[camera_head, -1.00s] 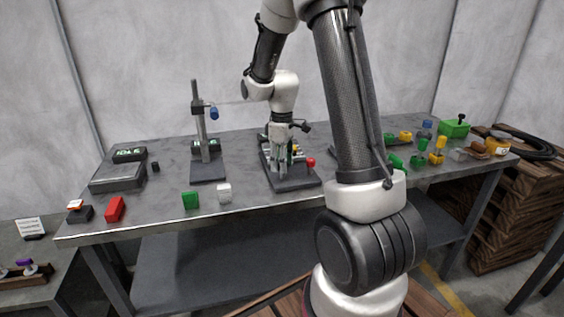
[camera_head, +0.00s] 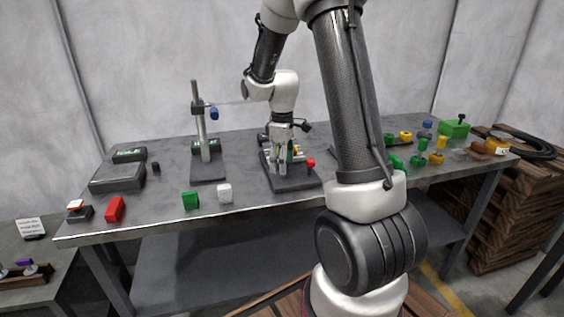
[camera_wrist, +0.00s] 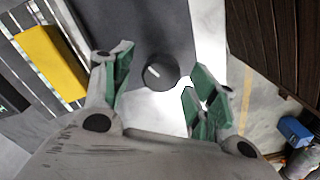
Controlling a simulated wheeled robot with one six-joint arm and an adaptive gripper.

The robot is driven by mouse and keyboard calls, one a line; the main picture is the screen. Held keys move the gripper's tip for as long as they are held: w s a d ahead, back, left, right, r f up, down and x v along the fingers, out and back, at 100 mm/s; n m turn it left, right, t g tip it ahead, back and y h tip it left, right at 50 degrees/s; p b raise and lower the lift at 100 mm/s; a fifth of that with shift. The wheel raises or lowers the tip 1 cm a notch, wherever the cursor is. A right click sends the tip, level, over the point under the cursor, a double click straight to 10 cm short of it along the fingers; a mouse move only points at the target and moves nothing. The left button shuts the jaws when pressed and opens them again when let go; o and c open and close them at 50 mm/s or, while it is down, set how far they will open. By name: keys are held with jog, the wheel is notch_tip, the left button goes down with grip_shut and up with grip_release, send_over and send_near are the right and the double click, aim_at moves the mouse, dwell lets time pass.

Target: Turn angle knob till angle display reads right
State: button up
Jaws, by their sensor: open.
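A round black knob (camera_wrist: 160,72) with a white pointer line shows in the wrist view on a dark plate. My gripper (camera_wrist: 158,90) is open, with its green-padded fingers on either side of the knob and visible gaps between. In the head view my gripper (camera_head: 283,166) points down over a dark fixture (camera_head: 298,184) in the middle of the bench and hides the knob. A bit of a display with green characters (camera_wrist: 6,106) shows at the left edge of the wrist view; its reading cannot be made out.
A yellow block (camera_wrist: 50,62) lies by metal rails near my left finger in the wrist view. A red ball (camera_head: 311,162) sits at the fixture's right. A post stand (camera_head: 202,135) stands to the left.

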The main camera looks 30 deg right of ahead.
notch_tip(320, 180, up, 12)
dwell(0.6)
